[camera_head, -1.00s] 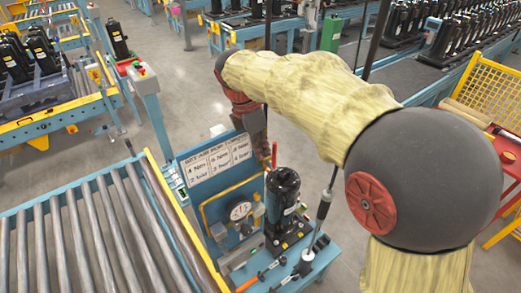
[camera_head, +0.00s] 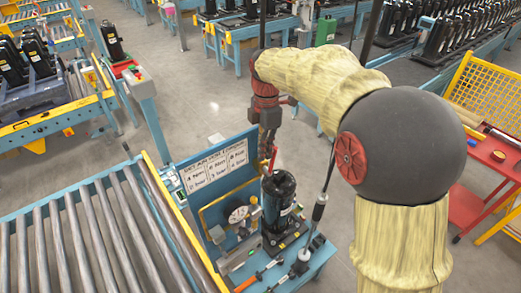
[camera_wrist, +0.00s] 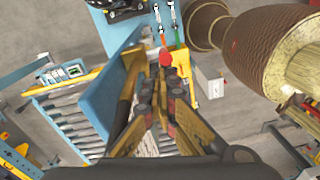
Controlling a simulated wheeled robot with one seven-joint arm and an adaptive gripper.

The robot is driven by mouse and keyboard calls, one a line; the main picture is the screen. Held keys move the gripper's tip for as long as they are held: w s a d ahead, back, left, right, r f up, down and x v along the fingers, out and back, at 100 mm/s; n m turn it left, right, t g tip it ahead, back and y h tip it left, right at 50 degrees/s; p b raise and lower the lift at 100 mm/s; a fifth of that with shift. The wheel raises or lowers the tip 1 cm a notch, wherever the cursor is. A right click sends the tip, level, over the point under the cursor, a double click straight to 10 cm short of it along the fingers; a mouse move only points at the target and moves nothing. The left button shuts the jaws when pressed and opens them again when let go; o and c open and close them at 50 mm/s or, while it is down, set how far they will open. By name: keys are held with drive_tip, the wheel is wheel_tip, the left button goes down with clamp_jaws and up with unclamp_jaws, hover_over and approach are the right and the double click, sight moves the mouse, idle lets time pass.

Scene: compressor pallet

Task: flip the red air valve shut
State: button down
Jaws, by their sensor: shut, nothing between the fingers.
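A red lever tip (camera_wrist: 166,58), which looks like the air valve's handle, shows just beyond my fingertips in the wrist view. In the head view a small red part (camera_head: 273,158) shows above the black compressor (camera_head: 279,203), close to my gripper (camera_head: 267,150). My gripper points down behind the compressor, next to the lettered board (camera_head: 215,166). In the wrist view my gripper (camera_wrist: 160,88) has its fingers together with nothing between them. I cannot tell whether they touch the lever. The valve body is hidden.
A pressure gauge (camera_head: 238,214) and yellow pipe frame stand left of the compressor. A roller conveyor (camera_head: 105,235) lies to the left. Tools lie on the blue bench (camera_head: 317,262) in front. A red cart (camera_head: 492,150) stands at the right.

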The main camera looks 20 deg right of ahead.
drive_tip(key=w+d+f+g+y+b, duration=0.2)
drive_tip(key=d+f+y, duration=0.3)
drive_tip(key=d, duration=0.4)
drive_tip(key=shift+w+d+f+y+b, duration=0.3)
drive_tip(key=shift+w+f+b, duration=0.2)
drive_tip(key=shift+b, duration=0.1)
drive_tip(key=shift+f, duration=0.25)
idle(0.4)
